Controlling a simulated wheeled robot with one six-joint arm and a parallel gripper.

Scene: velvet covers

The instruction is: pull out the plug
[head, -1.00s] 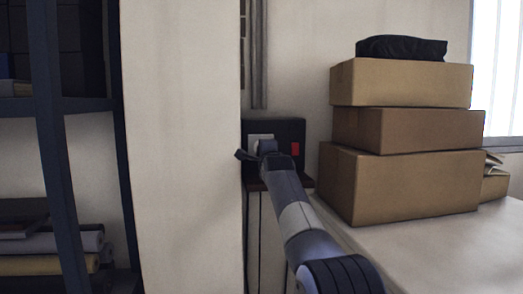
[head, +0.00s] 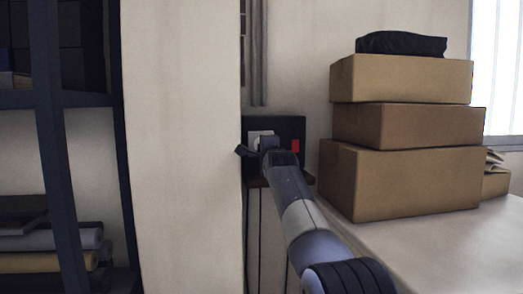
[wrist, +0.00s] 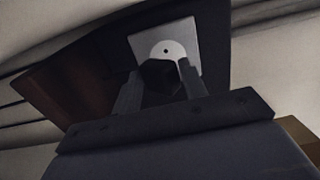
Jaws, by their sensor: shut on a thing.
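The plug (wrist: 160,80) is a dark block between the two fingers of my gripper (wrist: 160,88) in the wrist view. My gripper is shut on it. Behind the plug is a pale square socket plate (wrist: 140,44) with a round white face, on a dark panel. One dark hole shows in the face above the plug. I cannot tell whether the plug's pins are in the socket. In the head view the gripper (head: 262,148) is at the dark panel (head: 278,127), in front of the socket plate (head: 258,134), and my arm hides most of the plug.
A red switch or mark (head: 295,146) is on the panel's right. Stacked cardboard boxes (head: 400,180) stand on a pale table (head: 440,235) to the right. A pale wall edge (head: 185,150) and a dark shelf (head: 55,150) are on the left.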

